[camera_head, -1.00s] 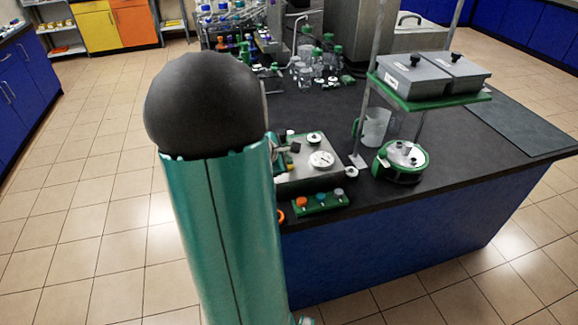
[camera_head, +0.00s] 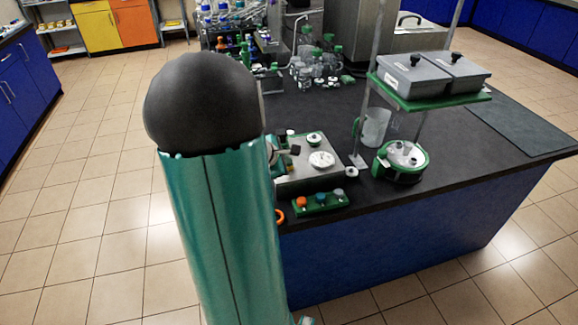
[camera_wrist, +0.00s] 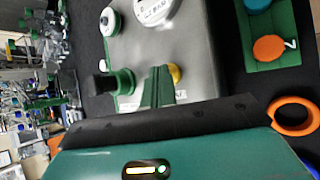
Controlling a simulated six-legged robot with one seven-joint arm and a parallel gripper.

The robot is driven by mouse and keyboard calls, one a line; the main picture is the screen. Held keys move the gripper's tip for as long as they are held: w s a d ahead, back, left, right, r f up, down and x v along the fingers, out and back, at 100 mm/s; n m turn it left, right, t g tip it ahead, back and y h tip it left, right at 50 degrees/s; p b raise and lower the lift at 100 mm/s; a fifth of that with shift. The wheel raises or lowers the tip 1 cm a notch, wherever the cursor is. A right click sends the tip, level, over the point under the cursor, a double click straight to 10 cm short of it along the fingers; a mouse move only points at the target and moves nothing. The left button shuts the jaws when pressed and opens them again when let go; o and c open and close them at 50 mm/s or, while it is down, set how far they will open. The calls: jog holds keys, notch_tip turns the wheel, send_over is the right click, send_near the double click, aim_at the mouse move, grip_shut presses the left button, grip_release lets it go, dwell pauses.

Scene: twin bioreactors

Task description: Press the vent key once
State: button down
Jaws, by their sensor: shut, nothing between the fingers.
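A grey box-shaped unit (camera_head: 310,175) stands at the bench's front edge, with a white round dial (camera_head: 321,159) on top. The wrist view shows its top (camera_wrist: 190,40), with a black knob (camera_wrist: 97,85) on a green base. A small yellow part (camera_wrist: 174,73) shows there, partly hidden behind my fingers. No readable label tells me which part is the vent key. In the head view my arm hides most of the gripper.
A green block with orange, blue and grey knobs (camera_head: 320,205) sits in front of the unit. An orange ring (camera_wrist: 293,115) is at the bench edge. A round green-and-white device (camera_head: 401,160), a stand with a green shelf (camera_head: 430,99), and glassware (camera_head: 305,72) crowd the bench.

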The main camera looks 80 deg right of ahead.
jog(key=shift+r, duration=0.85)
jog(key=shift+r, duration=2.5)
